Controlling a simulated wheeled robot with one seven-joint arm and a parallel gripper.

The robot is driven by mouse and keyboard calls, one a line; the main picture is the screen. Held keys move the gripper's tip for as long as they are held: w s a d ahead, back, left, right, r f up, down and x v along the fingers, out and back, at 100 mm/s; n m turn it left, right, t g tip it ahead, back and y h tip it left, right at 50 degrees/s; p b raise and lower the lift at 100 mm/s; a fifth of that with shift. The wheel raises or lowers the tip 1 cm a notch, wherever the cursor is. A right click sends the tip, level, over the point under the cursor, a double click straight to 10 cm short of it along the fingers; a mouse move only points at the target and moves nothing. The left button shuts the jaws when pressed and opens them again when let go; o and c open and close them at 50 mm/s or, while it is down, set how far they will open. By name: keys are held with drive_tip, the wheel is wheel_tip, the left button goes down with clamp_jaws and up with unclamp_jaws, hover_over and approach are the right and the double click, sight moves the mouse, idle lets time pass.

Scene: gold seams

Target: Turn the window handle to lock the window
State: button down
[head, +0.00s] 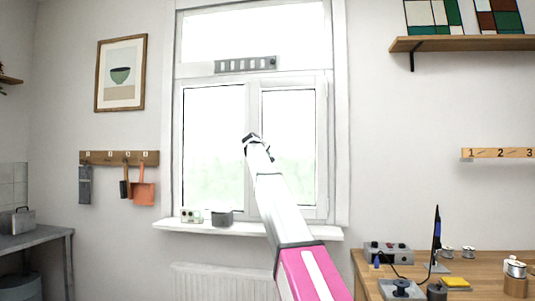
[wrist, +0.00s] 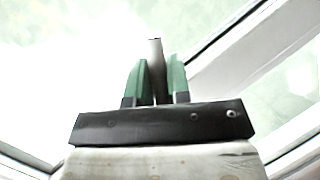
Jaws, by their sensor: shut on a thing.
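The white-framed window (head: 253,108) stands in the middle of the head view, with two panes side by side and a wide pane above. Both sashes look shut in their frame. My gripper (head: 250,137) is at the middle post between the panes. In the wrist view, the two green fingers of my gripper (wrist: 157,80) are closed on the window handle (wrist: 156,58), a narrow grey-brown bar that sticks up between them. In the head view the handle is hidden by my gripper, and the handle's base is not visible in either view.
The white sill (head: 250,230) holds a small dark pot (head: 222,218) and a small pale box (head: 191,215). A vent (head: 245,65) sits above the panes. A wooden workbench (head: 480,268) with devices stands at the right. Space in front of the panes is clear.

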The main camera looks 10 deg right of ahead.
drive_tip(key=w+a+f+m+t+y, duration=0.1)
drive_tip(key=w+a+f+m+y, duration=0.1)
drive_tip(key=a+f+m+y, duration=0.2)
drive_tip(key=shift+a+m+t+y, duration=0.4)
drive_tip(key=shift+a+m+y, duration=0.85)
drive_tip(key=shift+m, duration=0.55)
drive_tip(key=shift+w+a, duration=0.15)
drive_tip(key=shift+a, duration=0.05)
drive_tip(key=c, duration=1.1)
unclamp_jaws()
drive_tip(key=v, duration=1)
drive_tip(key=shift+s+a+r, duration=0.1)
drive_tip(key=shift+s+r, duration=0.05)
drive_tip(key=shift+s, duration=0.25)
